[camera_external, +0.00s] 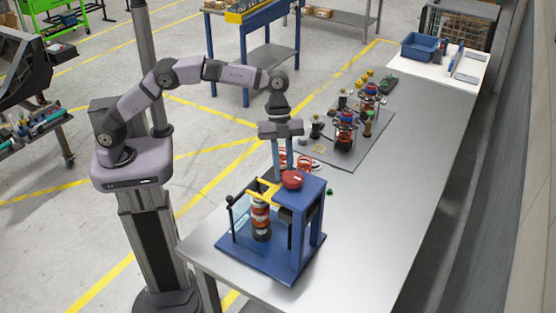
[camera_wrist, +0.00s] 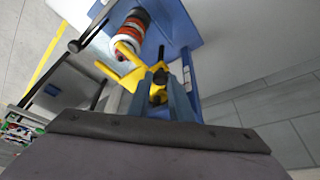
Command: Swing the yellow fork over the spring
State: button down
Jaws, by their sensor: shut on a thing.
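The yellow fork (camera_external: 268,188) sits at the top of the blue fixture (camera_external: 262,256), and its prongs reach over the top end of the spring (camera_external: 261,222). The spring is a red, white and dark coil stack standing upright inside the fixture. In the wrist view the yellow fork (camera_wrist: 128,72) lies beside the end of the spring (camera_wrist: 131,34). My gripper (camera_wrist: 160,84) is shut on the fork near its dark pivot end. It also shows in the external view (camera_external: 280,166), pointing down behind the red knob (camera_external: 292,179). The exact contact is partly hidden.
A dark rod with a ball end (camera_external: 230,202) stands at the fixture's left. A grey mat (camera_external: 372,150) with several parts and coil assemblies lies farther back on the metal bench. A blue bin (camera_external: 418,46) is at the far end. The bench right of the fixture is clear.

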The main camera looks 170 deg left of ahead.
dwell(0.3)
jog(key=c, duration=1.6)
grip_release()
jog(key=shift+r, duration=0.1)
jog(key=shift+b+v, duration=0.75)
jog(key=shift+v, duration=2.85)
jog(key=shift+s+a, duration=0.1)
jog(key=w+d+f+g+h+p, duration=0.1)
jog(key=w+d, duration=1)
jog(key=w+d+f+g+p, duration=0.1)
jog(key=w+d+f, duration=0.15)
jog(key=d, duration=0.65)
jog(key=w+d+f+g+p, duration=0.1)
jog(key=w+d, duration=0.2)
jog(key=d, duration=0.6)
jog(key=shift+g+y, duration=0.5)
jog(key=shift+g, duration=0.2)
jog(key=s+d+f, duration=0.2)
jog(key=s+d, duration=0.2)
jog(key=d, duration=0.3)
jog(key=s+d+f+p, duration=0.1)
jog(key=s+d+f, duration=0.2)
jog(key=s+d, duration=0.2)
jog(key=s+d+f+p, duration=0.1)
jog(key=s+d, duration=0.4)
jog(key=d, duration=0.5)
jog(key=shift+d+f, duration=0.3)
jog(key=shift+f, duration=0.6)
